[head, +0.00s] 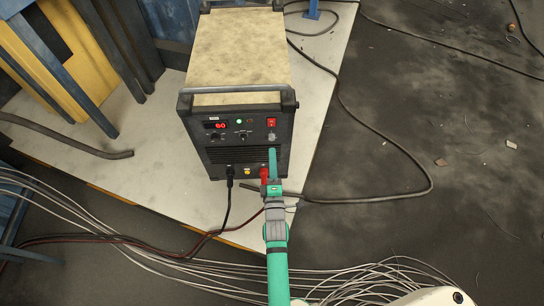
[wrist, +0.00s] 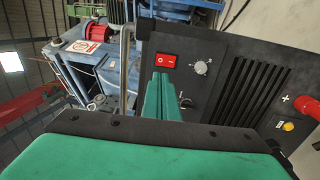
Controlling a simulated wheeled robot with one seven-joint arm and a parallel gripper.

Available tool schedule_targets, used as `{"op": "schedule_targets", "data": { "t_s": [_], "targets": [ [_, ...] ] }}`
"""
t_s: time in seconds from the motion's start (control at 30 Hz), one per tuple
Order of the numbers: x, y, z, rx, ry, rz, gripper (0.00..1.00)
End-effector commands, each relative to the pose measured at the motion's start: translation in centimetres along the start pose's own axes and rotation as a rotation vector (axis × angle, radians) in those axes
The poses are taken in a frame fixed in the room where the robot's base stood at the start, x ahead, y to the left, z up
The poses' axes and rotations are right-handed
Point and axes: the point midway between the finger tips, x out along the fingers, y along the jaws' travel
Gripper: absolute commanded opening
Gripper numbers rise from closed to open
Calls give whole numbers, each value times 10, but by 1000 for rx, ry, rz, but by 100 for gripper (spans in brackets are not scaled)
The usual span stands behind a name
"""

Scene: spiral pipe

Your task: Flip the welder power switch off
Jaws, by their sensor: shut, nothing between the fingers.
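The welder (head: 236,55) is a box with a dusty beige top and a black front panel. Its red power switch (head: 271,122) is at the panel's upper right; it also shows in the wrist view (wrist: 166,60), with white marks on its face. My gripper (head: 272,152), with green fingers, is shut and empty in front of the panel, just below the switch. In the wrist view the closed fingertips (wrist: 158,77) appear just under the switch; whether they touch the panel cannot be told. The red digital display (head: 215,125) and a green light are lit.
Red and black cable plugs (head: 230,175) stick out of the panel's lower edge near my arm. A dark cable (head: 420,188) loops on the floor at right. Thin wires cross the floor in front. Blue and yellow metalwork (head: 75,50) stands at left. The right floor is mostly open.

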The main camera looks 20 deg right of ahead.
Motion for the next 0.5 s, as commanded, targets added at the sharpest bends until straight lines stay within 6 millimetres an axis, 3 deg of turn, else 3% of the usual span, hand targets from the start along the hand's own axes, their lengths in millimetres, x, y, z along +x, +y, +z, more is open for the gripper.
{"op": "schedule_targets", "data": {
  "t_s": [0.5],
  "targets": [
    [90, 0, -4, 2, 5, 1, 0]
  ]
}}
